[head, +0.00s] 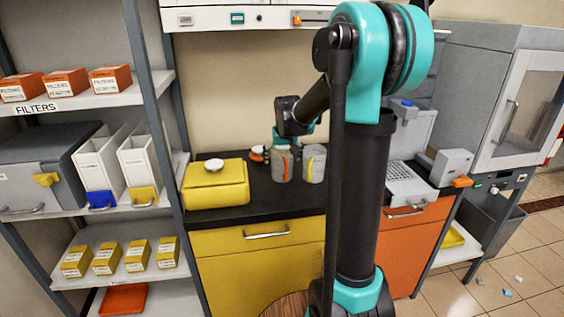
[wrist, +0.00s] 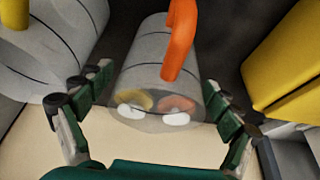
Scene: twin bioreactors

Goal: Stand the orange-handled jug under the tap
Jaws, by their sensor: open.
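The orange-handled jug (head: 278,166) is a clear grey vessel standing on the dark counter. In the wrist view the same jug (wrist: 150,60) lies between my fingers, with its orange handle toward the camera. My gripper (wrist: 158,92) is open around it, with one finger on each side; I cannot tell whether they touch. In the head view my gripper (head: 290,142) is just above and behind the jug, small and partly hidden. A similar yellow-handled jug (head: 316,166) stands close on its right; it also shows in the wrist view (wrist: 50,50). I cannot make out the tap clearly.
A yellow box (head: 215,187) stands left of the jugs. A small orange-and-white item (head: 258,153) is behind them. My arm hides part of the counter. Right of it are a grey unit (head: 413,130), a grilled plate (head: 408,190) and a glass-doored cabinet (head: 525,100).

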